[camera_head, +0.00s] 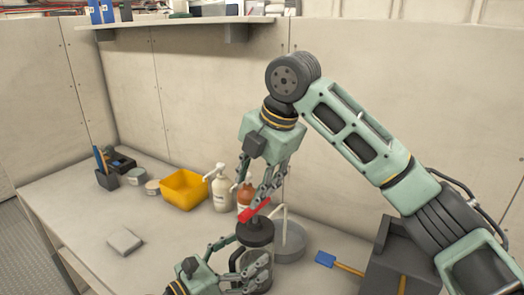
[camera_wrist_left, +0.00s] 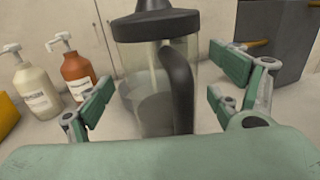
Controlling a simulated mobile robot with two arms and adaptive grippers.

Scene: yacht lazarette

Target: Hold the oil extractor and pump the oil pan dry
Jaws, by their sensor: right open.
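The oil extractor (camera_head: 256,236) stands upright on the bench, a clear cylinder with a dark lid and a red pump handle (camera_head: 257,211) on top. In the left wrist view the extractor (camera_wrist_left: 152,30) shows its black side handle (camera_wrist_left: 180,85). My left gripper (camera_head: 241,258) is open, its fingers on either side of the extractor; in the wrist view they look apart from it. My right gripper (camera_head: 258,186) is open, pointing down just above the red handle; contact cannot be told. The grey round oil pan (camera_head: 292,246) is behind the extractor to the right, with a pale tube above it.
A white pump bottle (camera_head: 221,190), a brown pump bottle (camera_head: 245,196) and a yellow bin (camera_head: 184,189) stand behind, to the left. A blue-headed brush (camera_head: 326,259) and a dark box (camera_head: 390,262) are at right. A grey pad (camera_head: 124,242) lies front left, with clear bench around it.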

